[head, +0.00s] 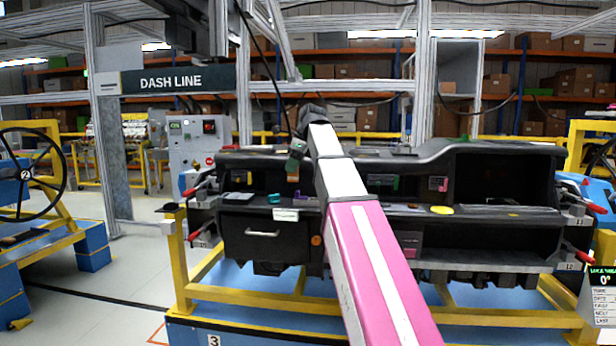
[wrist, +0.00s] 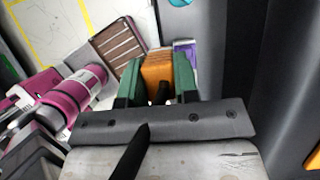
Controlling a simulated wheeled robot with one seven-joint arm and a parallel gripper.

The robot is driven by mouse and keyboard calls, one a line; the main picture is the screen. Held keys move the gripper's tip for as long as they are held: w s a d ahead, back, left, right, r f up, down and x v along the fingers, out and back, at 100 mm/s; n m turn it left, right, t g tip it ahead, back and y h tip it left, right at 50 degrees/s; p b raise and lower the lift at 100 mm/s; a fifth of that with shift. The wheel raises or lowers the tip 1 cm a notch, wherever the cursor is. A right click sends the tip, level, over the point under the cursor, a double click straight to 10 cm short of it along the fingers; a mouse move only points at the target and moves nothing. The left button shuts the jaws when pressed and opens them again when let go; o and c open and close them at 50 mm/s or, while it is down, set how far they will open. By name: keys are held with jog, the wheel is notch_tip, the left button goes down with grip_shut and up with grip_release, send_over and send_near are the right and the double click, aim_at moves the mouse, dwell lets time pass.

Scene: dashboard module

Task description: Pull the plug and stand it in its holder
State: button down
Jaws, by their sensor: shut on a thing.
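My gripper (head: 296,156) is at the left-middle of the dashboard module (head: 390,210), in front of its upper open bay. In the wrist view its two green fingers (wrist: 158,80) are shut on an orange block-like plug (wrist: 157,66). A black piece, perhaps its cable, shows at the plug's near end. In the head view the orange plug (head: 292,178) shows just below the fingers. It looks clear of the dashboard, but I cannot tell for certain. I cannot make out the plug's holder with certainty in either view.
A teal piece (head: 274,198) lies on the dash ledge below the gripper. A white label (head: 285,215), a drawer with a handle (head: 262,233) and an orange round part (head: 316,240) are lower down. A yellow disc (head: 441,210) lies right. Red-handled clamps (head: 200,232) flank the dash.

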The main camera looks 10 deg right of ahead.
jog(key=a+r, duration=0.3)
jog(key=r, duration=0.3)
jog(key=shift+s+a+r, duration=0.15)
jog(key=shift+s+a, duration=0.05)
jog(key=shift+a, duration=0.15)
dwell(0.5)
dwell(0.8)
dwell(0.6)
